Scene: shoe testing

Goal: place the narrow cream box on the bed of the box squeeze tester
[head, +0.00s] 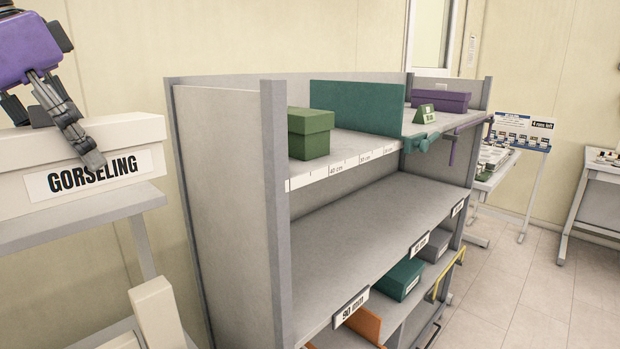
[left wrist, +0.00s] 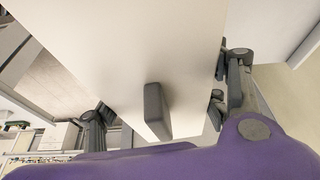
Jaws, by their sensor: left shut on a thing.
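A long cream box (head: 130,140) with a white label reading "GORSELING" is at the left edge of the head view, cut off by the frame. My left gripper (head: 60,128), purple with dark grey fingers, reaches down over it and is shut on it. One finger lies across the label on the near side. In the left wrist view the cream box (left wrist: 120,50) fills the upper middle between the fingers. Whether its underside touches the grey surface below is unclear. I cannot make out the box squeeze tester. My right gripper is not in view.
A grey surface (head: 95,228) lies under the box, with cream pieces (head: 158,312) below. A grey shelf unit (head: 225,190) stands close on the right, holding a green box (head: 310,135) and a purple box (head: 440,101). Its middle shelf (head: 350,215) is empty. Open floor lies far right.

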